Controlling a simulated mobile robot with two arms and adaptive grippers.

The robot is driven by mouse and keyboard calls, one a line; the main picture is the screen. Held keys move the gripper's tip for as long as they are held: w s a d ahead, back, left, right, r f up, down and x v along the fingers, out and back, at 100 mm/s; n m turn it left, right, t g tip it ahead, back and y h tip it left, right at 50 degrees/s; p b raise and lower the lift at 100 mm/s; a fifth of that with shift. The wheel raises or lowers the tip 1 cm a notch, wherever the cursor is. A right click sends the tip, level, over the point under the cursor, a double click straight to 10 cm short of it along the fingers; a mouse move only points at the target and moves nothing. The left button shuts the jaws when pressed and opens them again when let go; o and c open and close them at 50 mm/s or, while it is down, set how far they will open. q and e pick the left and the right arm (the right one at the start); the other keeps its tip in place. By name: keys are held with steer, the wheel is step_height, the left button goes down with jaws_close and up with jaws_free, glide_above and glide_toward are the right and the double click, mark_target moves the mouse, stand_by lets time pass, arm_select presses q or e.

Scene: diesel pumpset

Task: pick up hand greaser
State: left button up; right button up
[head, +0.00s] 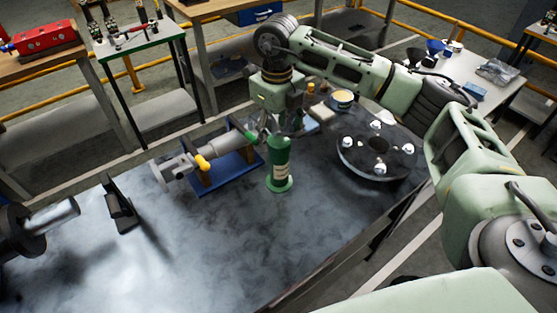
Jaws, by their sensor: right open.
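A green upright cylinder with a pale label and a round flared base (279,165) stands on the dark table; I take it to be the hand greaser. A small green part juts to the left near its top. My right gripper (291,122) is open and hangs just behind and above the cylinder's top, with my arm coming in from the right. The fingers are small and partly hidden, and I cannot tell whether they touch it.
A grey tubular part with a yellow fitting (190,164) lies on a blue stand (228,178) left of the cylinder. A dark round disc with white knobs (376,150) lies to the right. A black bracket (121,207) stands left. The table's front (215,260) is clear.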

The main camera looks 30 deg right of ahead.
mark_target(278, 139)
steer(key=f+p, duration=0.1)
steer(key=f, duration=0.2)
steer(key=shift+s+f+p, duration=0.2)
steer(key=shift+f+p, duration=0.2)
steer(key=shift+f, duration=0.45)
jaws_close()
steer(key=shift+w+r, duration=0.1)
steer(key=shift+w, duration=0.05)
